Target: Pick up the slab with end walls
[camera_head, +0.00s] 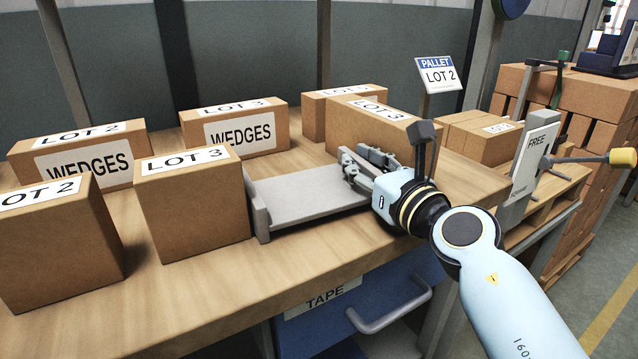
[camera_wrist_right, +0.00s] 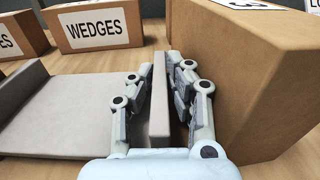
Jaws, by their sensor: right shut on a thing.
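The slab with end walls (camera_head: 305,196) is a grey flat plate lying on the wooden bench, with a low upright wall at its left end. In the right wrist view its flat bed (camera_wrist_right: 75,115) lies left of the fingers, and its near end wall (camera_wrist_right: 159,105) stands between them. My right gripper (camera_head: 362,168) is at the slab's right end, its fingers on either side of that wall; in the right wrist view the gripper (camera_wrist_right: 160,100) is shut on it. The slab appears to rest on the bench. My left gripper is not in view.
A brown LOT 3 box (camera_head: 192,205) stands close by the slab's left wall. A large box (camera_head: 372,130) stands close behind my right gripper, beside its fingers in the wrist view (camera_wrist_right: 255,75). More boxes (camera_head: 235,127) stand farther back. A blue TAPE drawer (camera_head: 385,290) is below.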

